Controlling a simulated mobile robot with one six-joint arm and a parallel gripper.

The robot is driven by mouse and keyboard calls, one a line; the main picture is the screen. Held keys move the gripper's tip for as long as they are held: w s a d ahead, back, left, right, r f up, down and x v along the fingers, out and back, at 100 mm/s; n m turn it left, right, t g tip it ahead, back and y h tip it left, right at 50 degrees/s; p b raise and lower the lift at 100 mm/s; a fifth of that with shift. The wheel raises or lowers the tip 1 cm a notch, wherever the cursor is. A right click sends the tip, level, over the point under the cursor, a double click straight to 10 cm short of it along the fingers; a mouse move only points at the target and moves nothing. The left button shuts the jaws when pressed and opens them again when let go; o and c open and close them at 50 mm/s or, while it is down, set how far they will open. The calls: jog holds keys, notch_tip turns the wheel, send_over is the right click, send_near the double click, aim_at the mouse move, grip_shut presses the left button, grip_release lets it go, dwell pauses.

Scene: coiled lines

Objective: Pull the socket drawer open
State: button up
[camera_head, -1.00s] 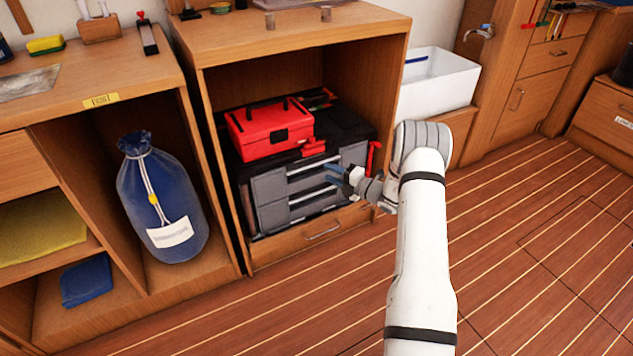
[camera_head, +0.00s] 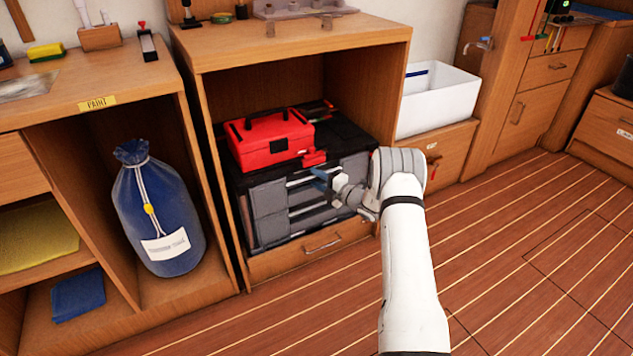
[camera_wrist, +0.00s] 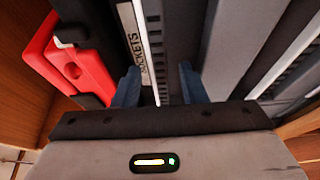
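The grey tool chest (camera_head: 268,228) stands in the open cabinet bay, its drawers flush as far as I can see. In the wrist view the socket drawer (camera_wrist: 180,40) carries a white label (camera_wrist: 134,45) reading SOCKETS beside a pale handle rail (camera_wrist: 155,50). My gripper (camera_head: 322,180) is at the chest's front, by the upper drawers. In the wrist view its two blue fingers (camera_wrist: 160,88) are apart, one on each side of the rail. I cannot tell whether either finger touches it. My wrist hides part of the chest's right side.
A red toolbox (camera_head: 270,140) sits on the chest's black top. The cabinet's side panels flank the chest, with a wooden drawer (camera_head: 310,246) below it. A blue bag (camera_head: 158,215) stands in the left bay. The plank floor (camera_head: 300,320) in front is clear.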

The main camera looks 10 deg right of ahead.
jog(key=shift+c, duration=0.5)
grip_shut()
